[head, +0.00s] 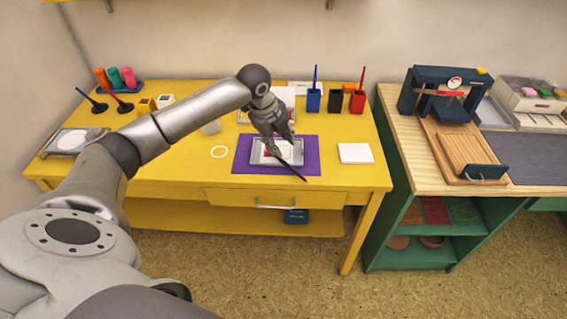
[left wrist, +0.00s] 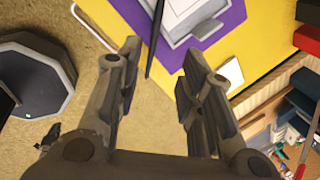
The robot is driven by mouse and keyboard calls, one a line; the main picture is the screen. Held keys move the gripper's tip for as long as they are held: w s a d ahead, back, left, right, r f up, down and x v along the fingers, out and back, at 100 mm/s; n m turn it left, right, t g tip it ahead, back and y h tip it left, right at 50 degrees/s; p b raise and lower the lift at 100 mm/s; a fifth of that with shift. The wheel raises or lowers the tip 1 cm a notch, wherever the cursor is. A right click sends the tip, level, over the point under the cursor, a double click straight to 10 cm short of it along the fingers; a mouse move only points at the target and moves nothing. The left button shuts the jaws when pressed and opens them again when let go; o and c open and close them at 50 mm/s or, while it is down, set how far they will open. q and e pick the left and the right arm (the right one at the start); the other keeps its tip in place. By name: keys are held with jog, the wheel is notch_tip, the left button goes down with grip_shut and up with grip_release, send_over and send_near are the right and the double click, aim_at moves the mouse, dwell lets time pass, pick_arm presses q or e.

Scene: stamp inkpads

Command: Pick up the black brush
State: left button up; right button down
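The black brush (head: 292,170) shows in the head view as a thin dark stick. It slants over the light tray (head: 254,161) and the front of the purple mat (head: 311,146). In the left wrist view the brush (left wrist: 153,45) runs lengthwise in the gap between my fingers. My left gripper (head: 273,145) is above the tray, close to the brush. In the left wrist view its fingers (left wrist: 163,75) are wide apart, with no visible contact on the brush. I cannot tell whether the brush touches the mat. My right gripper is not in view.
A black cup (head: 334,101) with no stick stands between a blue cup (head: 314,101) and a red cup (head: 357,102), each holding a stick. A white block (head: 355,153) lies right of the mat. The table's front edge is close.

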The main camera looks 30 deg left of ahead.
pick_arm(q)
send_over(289, 166)
jog(key=s, duration=0.1)
jog(key=f, duration=0.3)
jog(key=a+f, duration=0.1)
jog(key=shift+s+f, duration=0.15)
jog(key=shift+f, duration=0.25)
jog(key=x, duration=0.2)
jog(key=s+p+x, duration=0.1)
jog(key=x, duration=0.1)
jog(key=shift+w+d+f, duration=0.1)
jog(key=shift+d+f, duration=0.2)
jog(key=shift+f, duration=0.15)
jog(key=shift+w+f, duration=0.15)
jog(key=shift+f, duration=0.25)
grip_shut()
